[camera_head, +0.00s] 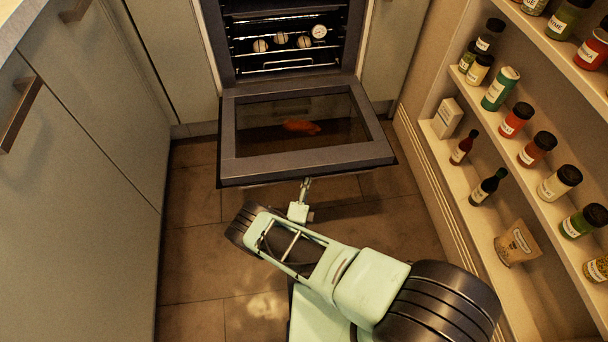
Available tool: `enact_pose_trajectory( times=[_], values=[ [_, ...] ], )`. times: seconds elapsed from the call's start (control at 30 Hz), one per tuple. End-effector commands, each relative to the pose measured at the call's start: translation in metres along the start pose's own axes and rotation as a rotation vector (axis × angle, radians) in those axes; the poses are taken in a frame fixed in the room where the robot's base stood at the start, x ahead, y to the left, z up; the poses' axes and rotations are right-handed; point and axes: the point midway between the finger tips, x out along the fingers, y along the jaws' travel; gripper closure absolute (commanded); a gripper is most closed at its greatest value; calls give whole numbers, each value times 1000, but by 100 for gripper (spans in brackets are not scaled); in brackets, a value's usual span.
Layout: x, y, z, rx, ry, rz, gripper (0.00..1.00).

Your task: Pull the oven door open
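The oven door (245,168) is swung far down and stands open in front of the oven (232,68). Its dark frame surrounds a glass pane, and its front edge points toward me. The oven inside shows racks, several round pale items and a dial. My gripper (306,182) is at the door's front edge, a little right of its middle. The fingertips are small here and partly hidden at the edge, so I cannot tell whether they are shut on the handle. The handle is mostly hidden below the edge.
Grey-green cabinets (90,130) with bar handles line the left. A shelf unit (440,165) with several spice jars, bottles and a bag stands at the right. The tiled floor (195,255) is clear left of my arm. An orange-red shape (301,126) shows at the door glass.

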Motion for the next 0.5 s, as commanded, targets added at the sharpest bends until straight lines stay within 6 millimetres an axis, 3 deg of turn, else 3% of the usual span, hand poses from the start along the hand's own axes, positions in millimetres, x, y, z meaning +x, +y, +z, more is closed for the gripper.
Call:
enact_pose_trajectory(
  times=[0.5],
  values=[
    [2, 5, -4, -2, 2, -2, 100]
  ],
)
